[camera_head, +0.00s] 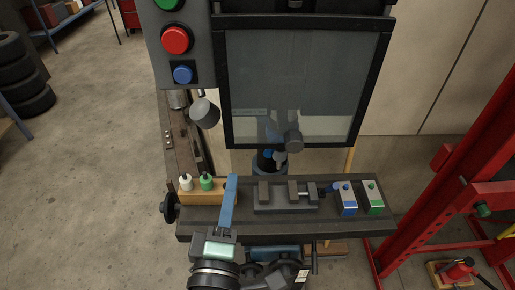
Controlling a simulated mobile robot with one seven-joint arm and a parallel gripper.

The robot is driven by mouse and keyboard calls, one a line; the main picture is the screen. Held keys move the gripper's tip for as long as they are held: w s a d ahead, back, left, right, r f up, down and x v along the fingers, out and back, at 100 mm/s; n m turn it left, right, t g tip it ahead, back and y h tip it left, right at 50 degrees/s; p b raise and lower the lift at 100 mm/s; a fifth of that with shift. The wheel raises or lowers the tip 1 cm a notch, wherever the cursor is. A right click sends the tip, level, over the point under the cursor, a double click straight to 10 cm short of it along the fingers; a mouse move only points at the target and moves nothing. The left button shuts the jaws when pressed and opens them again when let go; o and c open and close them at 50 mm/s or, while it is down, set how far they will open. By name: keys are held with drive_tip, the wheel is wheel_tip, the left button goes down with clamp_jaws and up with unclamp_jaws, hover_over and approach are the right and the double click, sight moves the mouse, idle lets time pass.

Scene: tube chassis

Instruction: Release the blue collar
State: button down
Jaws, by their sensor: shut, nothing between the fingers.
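The best match for the blue collar is a blue band on a dark cylinder (268,155), at the foot of the clear guard. It is small, and a grey knob partly hides it. My gripper (223,235) is at the front edge of the bench, left of centre, shut and empty. It is apart from the cylinder, nearer to me and to the left. A long blue bar (229,203) runs forward from the gripper's tip over the bench; I cannot tell whether it is part of the gripper.
A grey vise (283,196) and blue and green topped blocks (345,198) are to the right. The clear guard (290,85) rises behind. A red frame (445,170) stands right.

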drive_tip(key=w+d+p, duration=0.4)
drive_tip(key=w+p, duration=0.1)
drive_tip(key=w, duration=0.3)
drive_tip(key=shift+w+d, duration=0.2)
drive_tip(key=shift+d, duration=0.1)
